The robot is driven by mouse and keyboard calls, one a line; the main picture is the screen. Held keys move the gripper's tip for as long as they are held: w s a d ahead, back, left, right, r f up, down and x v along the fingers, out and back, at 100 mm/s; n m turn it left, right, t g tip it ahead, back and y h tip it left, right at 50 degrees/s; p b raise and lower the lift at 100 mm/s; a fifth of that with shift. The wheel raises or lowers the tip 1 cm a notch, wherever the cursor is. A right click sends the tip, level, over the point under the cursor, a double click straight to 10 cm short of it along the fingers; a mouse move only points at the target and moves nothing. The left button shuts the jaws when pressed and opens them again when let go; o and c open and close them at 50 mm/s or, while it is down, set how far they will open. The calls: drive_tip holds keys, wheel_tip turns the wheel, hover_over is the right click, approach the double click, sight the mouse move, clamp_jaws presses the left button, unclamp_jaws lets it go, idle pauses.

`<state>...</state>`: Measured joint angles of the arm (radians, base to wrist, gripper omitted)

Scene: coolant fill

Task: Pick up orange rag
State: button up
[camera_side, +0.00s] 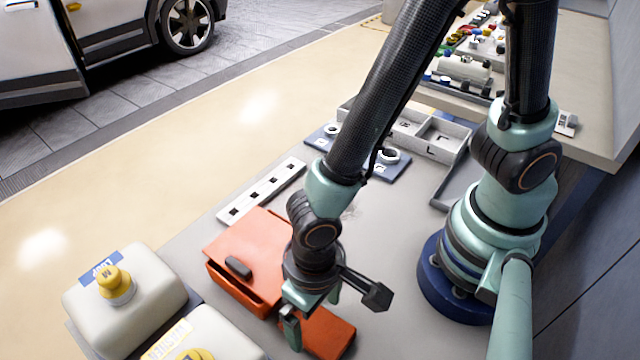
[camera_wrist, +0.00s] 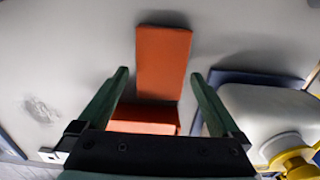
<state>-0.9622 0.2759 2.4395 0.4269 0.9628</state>
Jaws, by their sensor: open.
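The orange rag (camera_side: 328,335) is a flat, folded rectangle lying on the grey work surface, beside the front of an orange box. My gripper (camera_side: 311,318) is open just above it and partly hides it in the side view. In the wrist view the rag (camera_wrist: 163,60) stretches away between and beyond the two green fingers, with my gripper (camera_wrist: 158,76) open and nothing held. I cannot tell the exact height of the fingertips over the rag.
The orange box (camera_side: 245,250) with a dark handle is close to the left of my gripper. White jugs (camera_side: 140,300) with yellow caps stand at the lower left. A white slotted strip (camera_side: 262,190) and a grey divided tray (camera_side: 440,135) lie farther back.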

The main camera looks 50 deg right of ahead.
sight(316, 325)
drive_tip(key=shift+f, duration=1.15)
drive_tip(key=c, duration=1.1)
drive_tip(key=shift+c, duration=0.2)
drive_tip(key=shift+r, duration=0.15)
wheel_tip(316, 325, up, 20)
